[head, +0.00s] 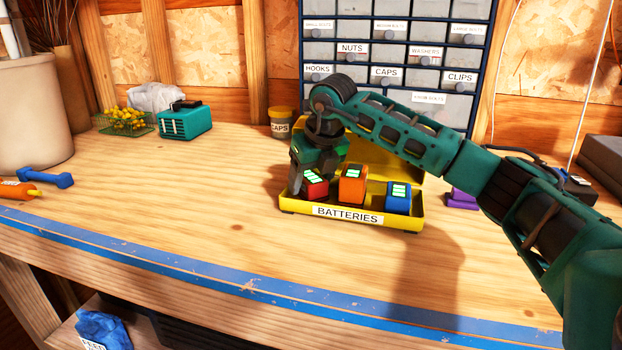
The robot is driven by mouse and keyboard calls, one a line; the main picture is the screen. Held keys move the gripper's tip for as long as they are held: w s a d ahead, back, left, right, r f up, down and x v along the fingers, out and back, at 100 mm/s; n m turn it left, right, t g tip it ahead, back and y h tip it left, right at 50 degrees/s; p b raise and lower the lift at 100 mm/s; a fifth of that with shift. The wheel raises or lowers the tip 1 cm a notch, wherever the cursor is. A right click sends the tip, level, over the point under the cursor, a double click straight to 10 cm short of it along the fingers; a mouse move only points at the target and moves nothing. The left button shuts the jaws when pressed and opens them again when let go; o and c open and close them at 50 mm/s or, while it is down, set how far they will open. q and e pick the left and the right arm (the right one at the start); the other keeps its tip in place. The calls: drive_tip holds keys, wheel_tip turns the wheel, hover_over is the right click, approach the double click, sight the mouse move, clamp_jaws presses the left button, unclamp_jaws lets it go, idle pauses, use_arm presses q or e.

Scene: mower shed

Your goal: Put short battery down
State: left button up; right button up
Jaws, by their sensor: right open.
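A yellow tray labelled BATTERIES (421,219) with its lid raised stands on the workbench. It holds a short red battery (316,190) at the left, a taller orange battery (353,187) in the middle and a short blue battery (398,200) at the right. All three stand upright with lit green bars on top. My right gripper (305,184) points down at the red battery in the left part of the tray. It is open; its fingers partly hide the red battery, and I cannot tell whether they touch it. My left gripper is not in view.
Behind the tray are a CAPS jar (280,124) and a labelled drawer cabinet (392,50). A teal box (185,122) and a wire basket (127,122) stand at the back left. A purple object (462,199) is right of the tray. The bench's front middle is clear.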

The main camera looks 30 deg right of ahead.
drive_tip(key=v, duration=1.2)
drive_tip(key=shift+p, duration=0.35)
